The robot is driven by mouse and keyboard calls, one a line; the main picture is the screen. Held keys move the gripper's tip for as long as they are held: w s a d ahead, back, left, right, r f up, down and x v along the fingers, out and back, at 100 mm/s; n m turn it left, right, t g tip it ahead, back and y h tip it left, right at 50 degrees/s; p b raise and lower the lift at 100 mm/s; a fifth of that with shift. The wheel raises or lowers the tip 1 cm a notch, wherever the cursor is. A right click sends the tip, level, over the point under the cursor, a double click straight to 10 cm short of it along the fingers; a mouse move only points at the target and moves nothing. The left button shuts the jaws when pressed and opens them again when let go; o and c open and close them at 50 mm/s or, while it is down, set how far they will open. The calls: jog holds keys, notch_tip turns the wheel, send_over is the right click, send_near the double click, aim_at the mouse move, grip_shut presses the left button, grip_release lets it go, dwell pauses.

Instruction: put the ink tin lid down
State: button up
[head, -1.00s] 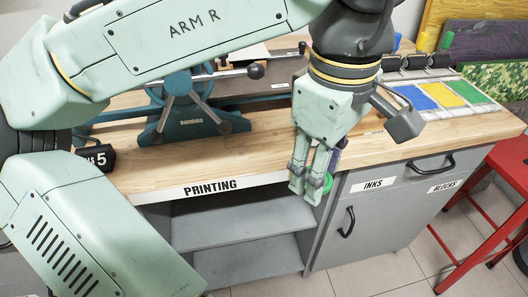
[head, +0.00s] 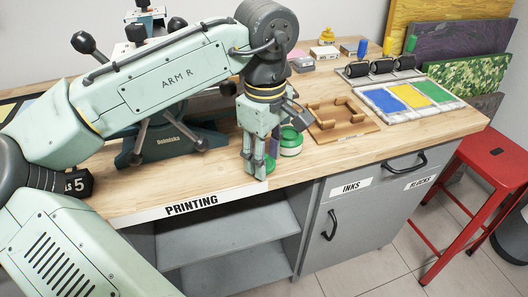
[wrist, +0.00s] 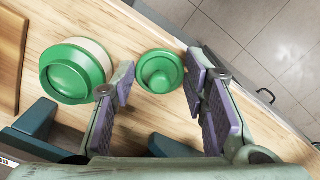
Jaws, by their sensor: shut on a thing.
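The ink tin lid (wrist: 160,71) is a small round green disc with a raised knob, seen in the wrist view between my fingertips. In the head view the green lid (head: 270,164) shows partly behind my fingers. My gripper (head: 256,170) points down over the front edge of the wooden bench top and is shut on the lid. Whether the lid touches the wood I cannot tell. A green and pale round tin (head: 290,142) stands on the bench just behind and right of my gripper; it also shows at left in the wrist view (wrist: 76,70).
A wooden holder (head: 340,120) lies right of the tin. Beyond it are ink pads (head: 410,97) and black rollers (head: 380,67). A blue press (head: 175,145) stands left of my gripper. Bare bench top (head: 350,158) lies to the right along the front edge.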

jog(key=shift+w+a+f, duration=0.1)
jog(key=shift+w+f, duration=0.2)
jog(key=shift+w, duration=0.05)
jog(key=shift+f, duration=0.1)
jog(key=shift+f, duration=0.1)
jog(key=o, duration=0.7)
jog(key=shift+c, duration=0.2)
notch_tip(320, 180, up, 10)
jog(key=p, duration=0.9)
jog(key=shift+r+p, duration=0.2)
jog(key=shift+p, duration=0.15)
notch_tip(320, 180, up, 2)
